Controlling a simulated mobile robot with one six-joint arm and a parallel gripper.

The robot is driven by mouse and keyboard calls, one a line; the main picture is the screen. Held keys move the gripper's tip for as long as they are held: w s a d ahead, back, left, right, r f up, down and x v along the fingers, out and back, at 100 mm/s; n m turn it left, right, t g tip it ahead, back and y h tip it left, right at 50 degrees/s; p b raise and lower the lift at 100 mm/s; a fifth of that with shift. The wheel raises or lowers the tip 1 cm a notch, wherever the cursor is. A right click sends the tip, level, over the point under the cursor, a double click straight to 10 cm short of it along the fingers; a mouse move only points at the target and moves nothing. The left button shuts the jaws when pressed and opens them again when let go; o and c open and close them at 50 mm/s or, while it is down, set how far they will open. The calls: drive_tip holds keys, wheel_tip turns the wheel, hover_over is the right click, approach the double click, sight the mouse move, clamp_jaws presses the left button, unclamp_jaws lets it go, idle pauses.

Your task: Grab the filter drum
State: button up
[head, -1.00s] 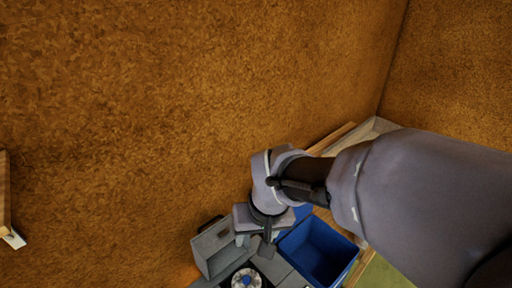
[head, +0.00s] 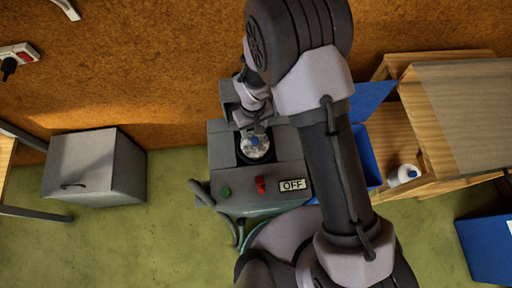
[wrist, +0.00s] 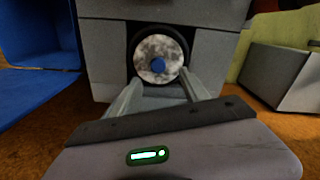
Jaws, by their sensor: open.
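The filter drum (head: 255,147) is a round, mottled grey-white piece with a blue centre knob, seated in a dark round opening on top of the grey machine (head: 225,165). In the wrist view the drum (wrist: 158,52) is straight ahead, with its blue knob facing me. My gripper (wrist: 160,80) is open, its two fingers apart at the drum's lower left and lower right. I cannot tell whether the fingers touch it. In the head view my gripper (head: 253,128) is at the drum's upper edge, and part of it is hidden by my wrist.
The machine's front has a green button, a red switch (head: 261,185) and an OFF label (head: 292,185). A blue bin (head: 368,155) stands right of it, partly behind my arm. A white roll (head: 404,175) lies on a wooden shelf. A grey cabinet (head: 85,165) stands left.

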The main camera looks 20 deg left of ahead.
sight(255, 140)
drive_tip(key=f+b, duration=0.1)
drive_tip(key=f, duration=0.1)
drive_tip(key=f+b, duration=0.1)
drive_tip(key=f, duration=0.2)
drive_tip(key=f+b, duration=0.1)
drive_tip(key=f, duration=0.2)
drive_tip(key=shift+s+d, duration=0.15)
drive_tip(key=shift+d, duration=0.25)
drive_tip(key=shift+r, duration=0.15)
clamp_jaws()
idle(0.6)
